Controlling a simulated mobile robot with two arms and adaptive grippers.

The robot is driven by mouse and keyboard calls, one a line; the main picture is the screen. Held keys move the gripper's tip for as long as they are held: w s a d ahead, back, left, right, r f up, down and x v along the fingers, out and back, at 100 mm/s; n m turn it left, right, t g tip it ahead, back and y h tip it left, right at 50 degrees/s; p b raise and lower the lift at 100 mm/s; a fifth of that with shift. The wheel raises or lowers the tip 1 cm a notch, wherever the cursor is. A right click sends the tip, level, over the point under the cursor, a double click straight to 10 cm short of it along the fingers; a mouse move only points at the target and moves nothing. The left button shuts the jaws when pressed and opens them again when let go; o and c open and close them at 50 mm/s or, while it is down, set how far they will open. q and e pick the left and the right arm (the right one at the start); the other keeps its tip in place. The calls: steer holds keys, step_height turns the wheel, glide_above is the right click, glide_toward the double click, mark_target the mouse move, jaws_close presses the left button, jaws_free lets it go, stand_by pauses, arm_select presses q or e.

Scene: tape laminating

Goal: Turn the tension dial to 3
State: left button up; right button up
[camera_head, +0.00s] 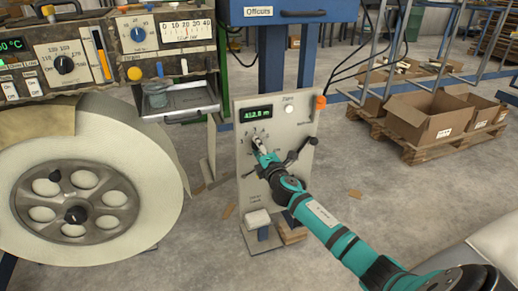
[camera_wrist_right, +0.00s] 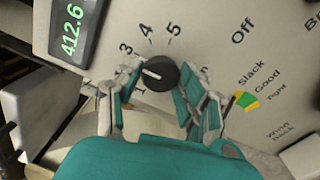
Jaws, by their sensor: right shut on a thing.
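The tension dial (camera_wrist_right: 162,73) is a round black knob with a white pointer line, on a pale panel (camera_wrist_right: 215,35). The numbers 3, 4 and 5 show above it, and a 1 shows at its lower left. The pointer aims left and slightly up, toward the left fingertip, below the 3; the mark there is covered. My right gripper (camera_wrist_right: 157,82) is shut on the dial, one finger on each side. In the head view my right gripper (camera_head: 262,149) is at the panel (camera_head: 297,107) and hides the dial. My left gripper is not in view.
The panel carries a green display (camera_wrist_right: 72,30), a slack-good-tight gauge (camera_wrist_right: 245,101) and a dark lever (camera_head: 303,148). A large roll (camera_head: 120,140) stands at the left. Cardboard boxes (camera_head: 425,125) sit on a pallet at the right. Open floor lies between.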

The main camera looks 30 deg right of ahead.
steer(key=shift+d+f+m, duration=0.1)
steer(key=shift+m, duration=0.2)
steer(key=o, duration=1.1)
steer(key=shift+o, duration=0.2)
steer(key=shift+s, duration=0.1)
steer(key=v, duration=1.2)
